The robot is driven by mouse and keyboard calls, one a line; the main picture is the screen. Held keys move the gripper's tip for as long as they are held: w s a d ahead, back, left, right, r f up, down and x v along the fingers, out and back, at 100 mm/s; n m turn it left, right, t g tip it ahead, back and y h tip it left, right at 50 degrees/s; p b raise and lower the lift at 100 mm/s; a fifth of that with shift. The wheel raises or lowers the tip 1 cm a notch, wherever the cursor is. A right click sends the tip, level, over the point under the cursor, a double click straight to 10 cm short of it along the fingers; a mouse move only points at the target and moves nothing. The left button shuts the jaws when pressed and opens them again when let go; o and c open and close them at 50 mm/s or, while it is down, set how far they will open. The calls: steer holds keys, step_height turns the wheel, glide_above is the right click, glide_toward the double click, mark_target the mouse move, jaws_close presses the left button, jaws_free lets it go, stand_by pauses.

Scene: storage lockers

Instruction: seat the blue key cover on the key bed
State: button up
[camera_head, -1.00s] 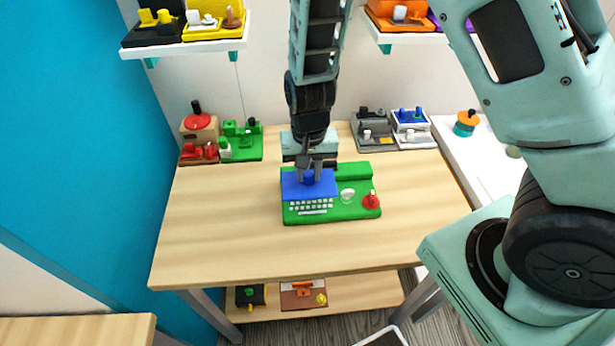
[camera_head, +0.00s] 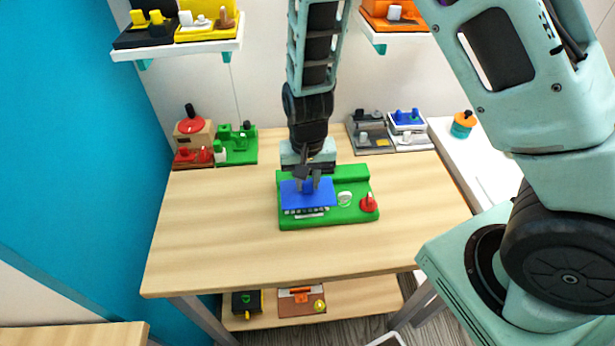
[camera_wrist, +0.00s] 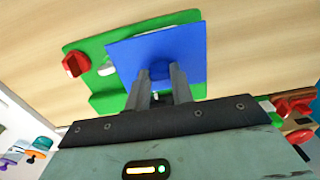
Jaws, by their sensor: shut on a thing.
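The blue key cover (camera_head: 322,198) is a flat plate with a knob on top. My gripper (camera_head: 308,182) is shut on that knob. The wrist view also shows the cover (camera_wrist: 187,50) with my gripper (camera_wrist: 158,78) on its knob. The key bed (camera_head: 307,212) is on the green machine (camera_head: 340,216) on the table. The cover lies over the key bed's back part; a front strip of pale keys shows below its edge. I cannot tell whether the cover touches the bed. The rest of the keys are hidden under it.
A red knob (camera_head: 368,204) and a white round part (camera_head: 345,198) sit right of the cover on the machine. Other small machines stand along the table's back edge. The table's (camera_head: 220,240) left and front are clear.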

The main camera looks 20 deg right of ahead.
mark_target(307, 192)
steer(key=shift+f+b, duration=1.25)
steer(key=shift+f, duration=0.9)
steer(key=shift+f, duration=0.25)
steer(key=o, duration=0.5)
steer(key=shift+o, duration=0.2)
steer(key=shift+r, duration=0.15)
steer(key=shift+r+p, duration=2.2)
steer(key=shift+r, duration=0.25)
